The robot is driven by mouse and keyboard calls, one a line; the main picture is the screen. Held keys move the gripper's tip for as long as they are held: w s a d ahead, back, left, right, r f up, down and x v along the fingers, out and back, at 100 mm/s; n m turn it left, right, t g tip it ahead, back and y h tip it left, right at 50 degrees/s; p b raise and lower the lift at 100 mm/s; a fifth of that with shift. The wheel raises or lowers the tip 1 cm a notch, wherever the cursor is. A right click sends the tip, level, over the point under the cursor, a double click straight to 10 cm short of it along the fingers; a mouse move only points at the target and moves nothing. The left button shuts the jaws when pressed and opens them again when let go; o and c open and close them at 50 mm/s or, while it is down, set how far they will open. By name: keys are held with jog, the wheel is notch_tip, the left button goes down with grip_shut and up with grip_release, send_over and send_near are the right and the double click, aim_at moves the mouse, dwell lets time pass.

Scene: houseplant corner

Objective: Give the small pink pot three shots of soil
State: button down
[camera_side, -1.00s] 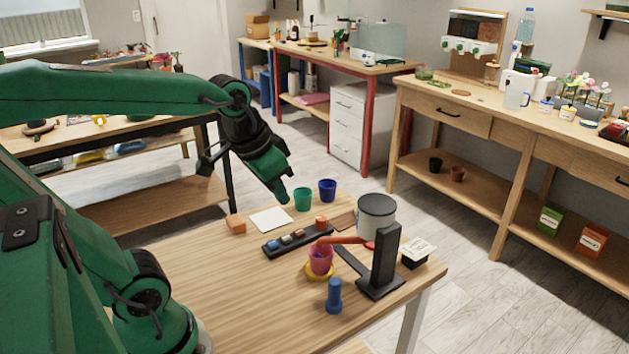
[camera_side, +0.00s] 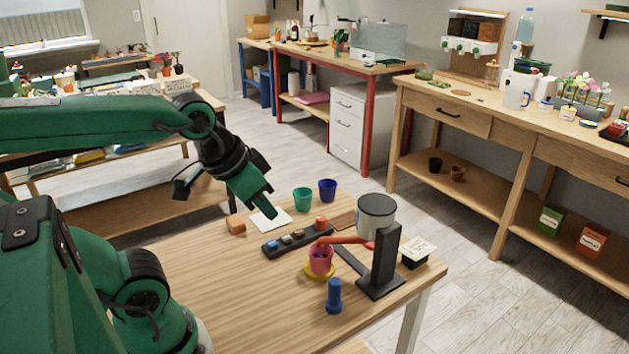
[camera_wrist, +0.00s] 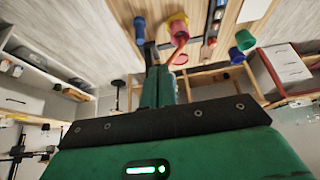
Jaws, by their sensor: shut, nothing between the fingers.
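The small pink pot (camera_side: 321,258) stands upright on a yellow saucer (camera_side: 306,272) at the right of the near table. Its inside is too small to make out. A dispenser with a grey drum (camera_side: 376,218) on a black stand (camera_side: 384,262) stands beside it, and its red arm (camera_side: 342,240) reaches over the pot's rim. My gripper (camera_side: 270,213) is shut and empty, in the air left of the dispenser, in front of the white card. In the wrist view my shut fingers (camera_wrist: 158,88) point toward the pink pot (camera_wrist: 178,30), apart from it.
A dark tray (camera_side: 270,250) with small blocks lies left of the pot. A blue bottle-like piece (camera_side: 334,296) stands in front. The table's front left is clear.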

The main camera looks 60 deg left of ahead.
jog(key=w, duration=0.1)
jog(key=g, duration=0.6)
send_over(299, 231)
notch_tip(299, 231, down, 8)
jog(key=r, duration=0.1)
jog(key=shift+f, duration=0.25)
jog(key=shift+d+f, duration=0.1)
notch_tip(299, 231, down, 14)
jog(key=shift+r, duration=0.1)
dwell(0.7)
